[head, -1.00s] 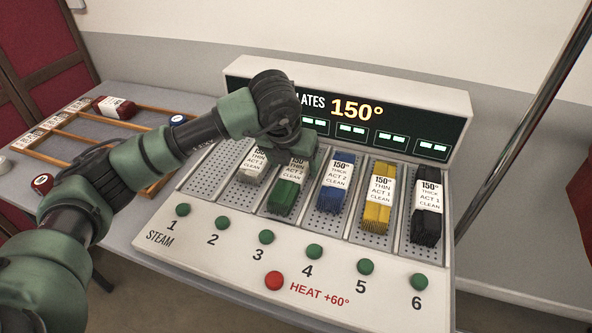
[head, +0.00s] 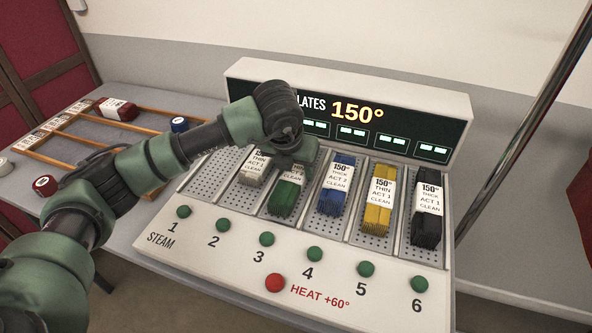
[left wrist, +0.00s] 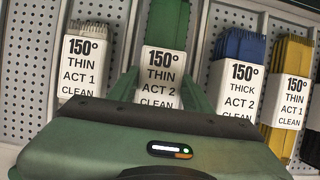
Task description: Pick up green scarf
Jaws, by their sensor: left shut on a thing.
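The green scarf (head: 287,198) lies folded on plate 3 of the sloped steam panel, with a white label band reading 150°, thin, act 2, clean. My left gripper (head: 290,163) is over the scarf's upper part and hides part of its label. In the left wrist view, the green scarf (left wrist: 168,22) runs up between the two green fingers of my left gripper (left wrist: 166,84), one on each side of the label. The gripper is shut on the scarf, which appears to rest on its plate. My right gripper is not in view.
A grey scarf (head: 250,177) lies close on the left, a blue one (head: 333,201) on the right, then yellow (head: 377,216) and black (head: 426,230). Plate 1 is bare. Green buttons and a red heat button (head: 274,282) line the front. A wooden rack (head: 60,135) stands left.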

